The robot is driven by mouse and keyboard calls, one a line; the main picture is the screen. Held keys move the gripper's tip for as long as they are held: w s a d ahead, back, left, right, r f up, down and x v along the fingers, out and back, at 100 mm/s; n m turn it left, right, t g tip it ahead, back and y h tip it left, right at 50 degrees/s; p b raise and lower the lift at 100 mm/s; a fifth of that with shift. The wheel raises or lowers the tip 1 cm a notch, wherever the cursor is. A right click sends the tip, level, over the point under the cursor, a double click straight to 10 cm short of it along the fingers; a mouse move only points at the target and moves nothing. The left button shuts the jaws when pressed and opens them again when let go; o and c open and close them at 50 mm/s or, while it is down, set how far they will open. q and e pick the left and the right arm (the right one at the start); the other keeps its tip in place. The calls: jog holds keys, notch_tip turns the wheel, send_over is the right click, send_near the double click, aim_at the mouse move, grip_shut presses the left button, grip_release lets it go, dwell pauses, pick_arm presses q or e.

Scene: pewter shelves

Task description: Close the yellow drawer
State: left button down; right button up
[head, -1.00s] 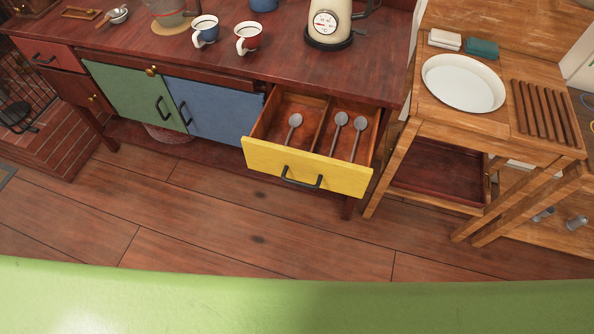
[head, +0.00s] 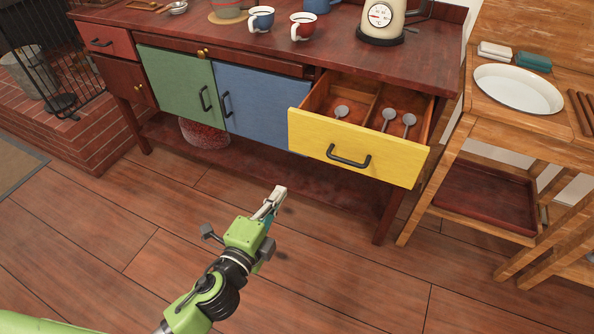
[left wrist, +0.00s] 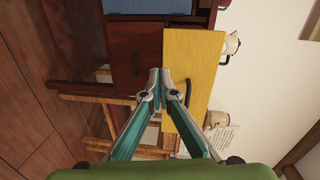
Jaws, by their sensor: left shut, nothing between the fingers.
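The yellow drawer (head: 378,161) is pulled out at the right end of the dark red sideboard, with a black handle (head: 348,156) on its front. Several spoons (head: 388,117) lie in its two compartments. My left gripper (head: 277,196) is shut and empty, in front of the sideboard, below and to the left of the drawer and apart from it in the head view. In the left wrist view the drawer front (left wrist: 192,65) appears sideways, beyond the shut fingertips (left wrist: 160,78); part of the handle shows beside them. My right gripper is not in view.
Green (head: 178,88) and blue (head: 258,107) doors to the left are shut. Mugs (head: 303,27) and a kettle (head: 381,20) stand on top. A wooden stand (head: 453,150) with a white basin (head: 518,89) is close on the right. The floor in front is clear.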

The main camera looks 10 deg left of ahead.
pick_arm(q)
notch_tip(320, 180, up, 4)
jog(key=s+d+m+t+h, duration=0.1)
jog(key=s, duration=0.1)
send_near(312, 141)
jog(key=x, duration=0.6)
jog(key=shift+w, duration=0.1)
jog(key=shift+w+d, duration=0.15)
jog(key=shift+w, duration=0.3)
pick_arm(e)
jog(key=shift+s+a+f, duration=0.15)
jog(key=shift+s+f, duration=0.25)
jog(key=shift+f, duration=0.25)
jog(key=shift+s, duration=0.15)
